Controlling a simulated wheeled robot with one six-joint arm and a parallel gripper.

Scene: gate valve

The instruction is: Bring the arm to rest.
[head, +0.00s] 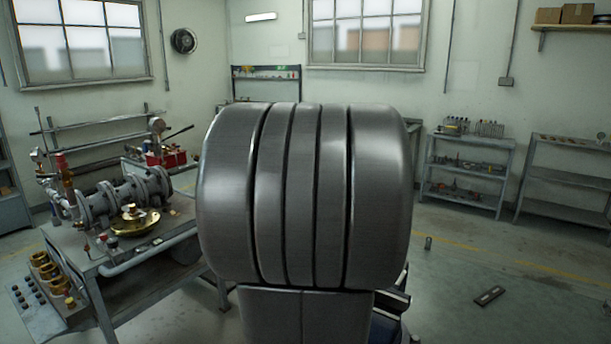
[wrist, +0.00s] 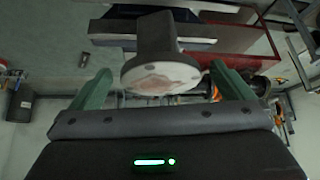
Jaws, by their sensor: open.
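In the wrist view my gripper (wrist: 160,70) shows its two green fingers spread apart, so it is open. A dark round piece with a pale, worn end face (wrist: 162,75) appears between the fingers; I cannot tell whether it is near them or beyond. In the head view a large grey grooved part of my own arm fills the middle and hides what is behind it. My gripper does not show there. A flanged grey valve body (head: 125,195) lies on the bench at the left, with a brass handwheel (head: 135,222) in front of it.
The workbench (head: 150,246) stands close at the left, with brass fittings (head: 45,270) on its front ledge. A red box (head: 165,158) stands behind the valve. Shelves (head: 465,178) line the right wall. A flat dark piece (head: 489,295) lies on otherwise mostly clear floor at right.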

